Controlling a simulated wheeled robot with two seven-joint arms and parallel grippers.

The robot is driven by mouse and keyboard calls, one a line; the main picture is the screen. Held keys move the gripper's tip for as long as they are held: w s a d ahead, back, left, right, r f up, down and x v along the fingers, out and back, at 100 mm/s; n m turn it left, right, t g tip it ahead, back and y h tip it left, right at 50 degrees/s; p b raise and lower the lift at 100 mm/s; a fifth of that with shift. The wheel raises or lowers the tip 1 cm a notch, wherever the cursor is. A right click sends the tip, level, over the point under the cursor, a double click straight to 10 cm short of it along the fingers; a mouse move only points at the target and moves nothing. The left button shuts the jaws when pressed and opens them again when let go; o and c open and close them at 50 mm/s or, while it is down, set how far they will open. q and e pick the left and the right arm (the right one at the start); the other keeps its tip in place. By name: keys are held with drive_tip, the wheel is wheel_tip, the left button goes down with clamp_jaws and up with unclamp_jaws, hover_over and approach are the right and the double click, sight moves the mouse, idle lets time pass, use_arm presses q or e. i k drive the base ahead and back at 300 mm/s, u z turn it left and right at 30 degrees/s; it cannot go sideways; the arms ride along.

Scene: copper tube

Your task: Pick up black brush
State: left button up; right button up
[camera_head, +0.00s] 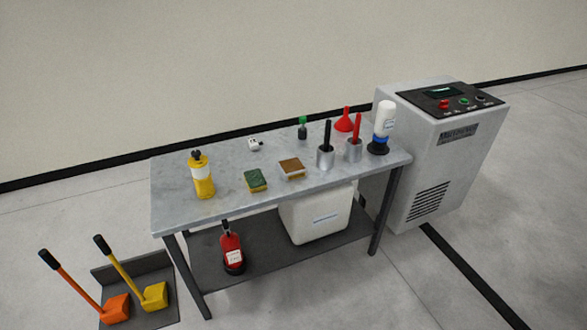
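Neither of my grippers shows in the head view.
The table (225,171) also bears a yellow bottle (202,177), a sponge (255,180), a brown-topped block (292,168), a small green bottle (302,128), a red funnel (344,121) and a white bottle (385,121). A grey machine (430,150) stands right. Its front left is bare.

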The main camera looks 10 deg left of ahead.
sight(328, 122)
drive_tip(key=z, duration=0.55)
drive_tip(key=i, duration=1.35)
drive_tip(key=u, duration=0.8)
drive_tip(key=i, duration=0.65)
drive_tip(key=u, duration=0.7)
